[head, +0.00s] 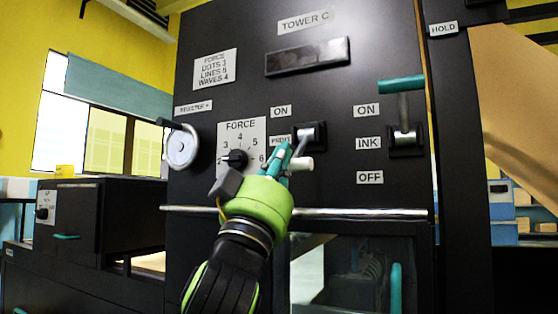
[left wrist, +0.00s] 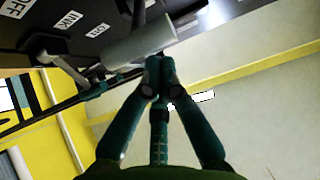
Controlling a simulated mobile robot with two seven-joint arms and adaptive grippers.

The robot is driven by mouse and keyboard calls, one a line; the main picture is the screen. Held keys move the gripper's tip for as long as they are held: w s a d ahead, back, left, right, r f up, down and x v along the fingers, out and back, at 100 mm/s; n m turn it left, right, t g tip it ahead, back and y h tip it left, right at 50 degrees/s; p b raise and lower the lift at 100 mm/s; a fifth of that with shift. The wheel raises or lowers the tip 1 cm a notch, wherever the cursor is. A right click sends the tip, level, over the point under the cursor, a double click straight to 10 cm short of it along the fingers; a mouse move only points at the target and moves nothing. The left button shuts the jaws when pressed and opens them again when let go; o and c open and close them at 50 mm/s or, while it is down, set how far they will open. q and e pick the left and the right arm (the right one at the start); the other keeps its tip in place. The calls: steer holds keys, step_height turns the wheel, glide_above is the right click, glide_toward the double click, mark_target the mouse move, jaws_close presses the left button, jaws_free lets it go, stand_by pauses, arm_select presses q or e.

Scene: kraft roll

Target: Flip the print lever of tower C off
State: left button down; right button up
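The black panel of tower C (head: 345,98) fills the middle of the head view. The print lever (head: 303,163) has a white cylindrical handle, seen just below its pivot block; its print label is partly covered and no OFF label shows beside it. In the left wrist view the white handle (left wrist: 140,42) lies across the top, just beyond my fingertips. My left gripper (head: 284,158) is at the handle's left end in the head view. Its teal fingers meet at the tips with nothing visible between them; contact with the handle is unclear. My right gripper is not in view.
The ink lever (head: 402,85) with a teal handle points up by its ON label, to the right. A force dial (head: 237,158) and a round crank (head: 181,147) sit to the left. A metal rail (head: 350,212) crosses below. Brown paper (head: 515,110) hangs at right.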

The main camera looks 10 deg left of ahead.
arm_select(q)
steer(key=shift+w+f, duration=0.15)
steer(key=shift+f, duration=0.15)
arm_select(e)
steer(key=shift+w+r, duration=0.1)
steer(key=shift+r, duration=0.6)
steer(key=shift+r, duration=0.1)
arm_select(q)
steer(key=shift+r, duration=0.2)
